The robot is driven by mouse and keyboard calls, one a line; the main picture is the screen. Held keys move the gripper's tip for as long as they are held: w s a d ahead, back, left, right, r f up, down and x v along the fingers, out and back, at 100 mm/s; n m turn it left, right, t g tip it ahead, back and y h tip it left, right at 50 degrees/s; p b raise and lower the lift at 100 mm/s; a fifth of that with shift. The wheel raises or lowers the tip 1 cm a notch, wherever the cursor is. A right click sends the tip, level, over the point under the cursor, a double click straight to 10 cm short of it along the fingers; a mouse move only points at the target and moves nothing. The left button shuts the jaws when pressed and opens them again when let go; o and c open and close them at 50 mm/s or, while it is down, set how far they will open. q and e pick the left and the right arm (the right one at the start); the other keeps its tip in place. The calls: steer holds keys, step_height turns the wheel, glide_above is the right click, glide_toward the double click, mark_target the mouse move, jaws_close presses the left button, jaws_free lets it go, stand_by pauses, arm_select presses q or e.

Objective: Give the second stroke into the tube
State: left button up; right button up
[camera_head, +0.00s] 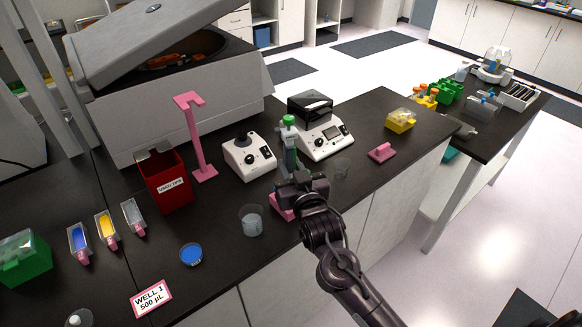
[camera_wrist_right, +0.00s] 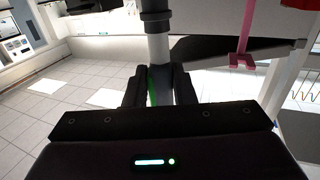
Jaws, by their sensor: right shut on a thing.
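My right gripper (camera_head: 300,188) is above the dark bench, near its front edge. It is shut on a grey pipette with a green top (camera_head: 289,122), which stands roughly upright. In the right wrist view the two fingers (camera_wrist_right: 160,90) close around the grey pipette shaft (camera_wrist_right: 157,45). The pipette's lower end is hidden behind the gripper in the head view. A pink stand (camera_head: 281,207) shows partly behind and below the gripper. I cannot make out a tube at the pipette's tip. My left gripper is not in view.
A red waste bin (camera_head: 165,183), a tall pink stand (camera_head: 204,172) and a blue dish (camera_head: 191,254) are to the left.

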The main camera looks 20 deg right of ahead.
mark_target(290, 125)
steer(key=shift+r, duration=0.1)
step_height(290, 125, up, 12)
steer(key=p, duration=1)
steer(key=shift+f, duration=0.35)
